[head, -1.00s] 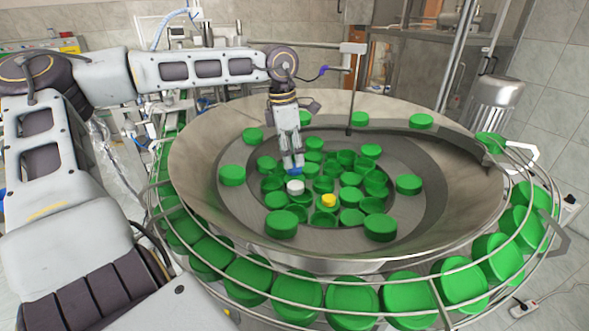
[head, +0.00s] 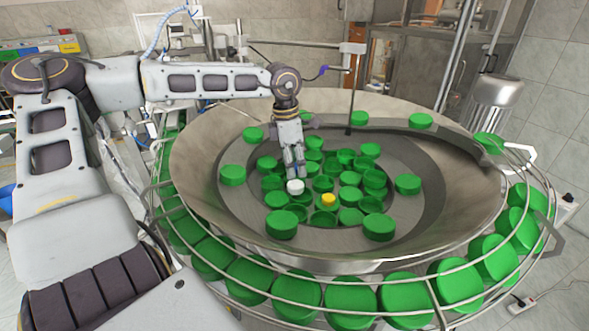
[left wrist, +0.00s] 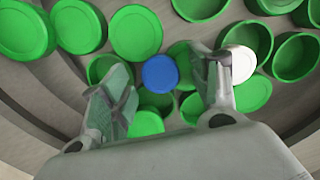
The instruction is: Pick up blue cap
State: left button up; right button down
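The blue cap (left wrist: 160,72) lies among green caps in the bowl, and in the left wrist view it sits between the two fingers of my left gripper (left wrist: 168,80). The fingers are spread, with a gap on each side of the cap. In the head view my left gripper (head: 296,172) points down into the middle of the bowl. Its fingers hide most of the blue cap there; only a little blue shows between them. My right gripper is not in view.
A white cap (head: 295,187) lies close to the left fingertips, and it shows by the right-hand finger in the wrist view (left wrist: 239,63). A yellow cap (head: 328,200) and many green caps (head: 282,224) crowd the bowl. The metal bowl's wall (head: 205,160) rises around them.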

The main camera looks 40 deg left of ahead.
pick_arm(q)
jog(key=c, duration=0.7)
jog(key=shift+o, duration=0.2)
jog(key=shift+r, duration=0.15)
notch_tip(320, 180, up, 18)
jog(key=b, duration=0.1)
dwell(0.7)
